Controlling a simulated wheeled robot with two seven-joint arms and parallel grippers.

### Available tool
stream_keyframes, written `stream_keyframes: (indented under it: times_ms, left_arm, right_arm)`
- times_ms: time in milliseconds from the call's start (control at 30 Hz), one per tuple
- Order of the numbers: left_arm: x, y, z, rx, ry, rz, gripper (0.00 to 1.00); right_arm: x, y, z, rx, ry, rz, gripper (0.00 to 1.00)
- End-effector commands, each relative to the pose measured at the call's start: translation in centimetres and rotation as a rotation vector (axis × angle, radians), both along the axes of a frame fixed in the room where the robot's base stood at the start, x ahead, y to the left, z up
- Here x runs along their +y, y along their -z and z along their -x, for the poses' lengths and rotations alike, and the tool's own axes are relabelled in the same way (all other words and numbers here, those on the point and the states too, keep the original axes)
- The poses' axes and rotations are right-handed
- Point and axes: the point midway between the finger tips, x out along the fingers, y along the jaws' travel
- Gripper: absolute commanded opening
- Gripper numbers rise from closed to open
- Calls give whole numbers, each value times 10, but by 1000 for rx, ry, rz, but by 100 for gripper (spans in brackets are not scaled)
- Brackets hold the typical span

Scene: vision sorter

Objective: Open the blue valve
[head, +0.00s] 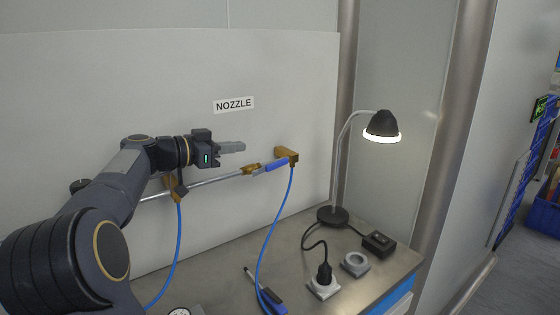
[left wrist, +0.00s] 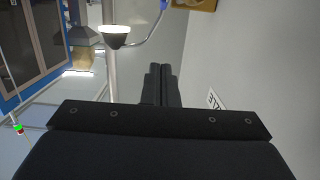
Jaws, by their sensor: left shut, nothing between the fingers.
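The blue valve handle (head: 276,167) sits by the brass fittings at the right end of a metal pipe on the pale panel. It looks roughly in line with the pipe. My left gripper (head: 240,147) is shut and empty, above the pipe and up-left of the handle, apart from it. Its closed fingers also show in the left wrist view (left wrist: 161,84). There, a blue bit (left wrist: 164,4) and a brass-coloured block (left wrist: 195,4) at the top edge look like the valve parts. My right gripper is not in view.
A NOZZLE label (head: 233,104) is on the panel above. A lit desk lamp (head: 383,124) stands to the right on the table (head: 228,275). Blue hoses (head: 275,235) hang from the fittings. A plug, small box and blue-black tool lie on the table.

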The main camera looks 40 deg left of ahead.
Motion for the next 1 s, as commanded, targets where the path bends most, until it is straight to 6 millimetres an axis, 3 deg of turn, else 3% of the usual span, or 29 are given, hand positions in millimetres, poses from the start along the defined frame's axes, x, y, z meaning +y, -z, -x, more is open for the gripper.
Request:
stream_keyframes:
  times_ms: [167, 567, 700, 1000]
  left_arm:
    - [-4, -1, -16, -5, 3, -1, 0]
    - [-29, 7, -96, -4, 5, 3, 0]
    - [-27, 34, -97, 0, 0, 1, 0]
    - [-28, 51, -99, -3, 0, -2, 0]
  right_arm:
    - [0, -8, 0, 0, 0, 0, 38]
    - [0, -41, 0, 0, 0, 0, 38]
    - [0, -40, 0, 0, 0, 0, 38]
    - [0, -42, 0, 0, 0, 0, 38]
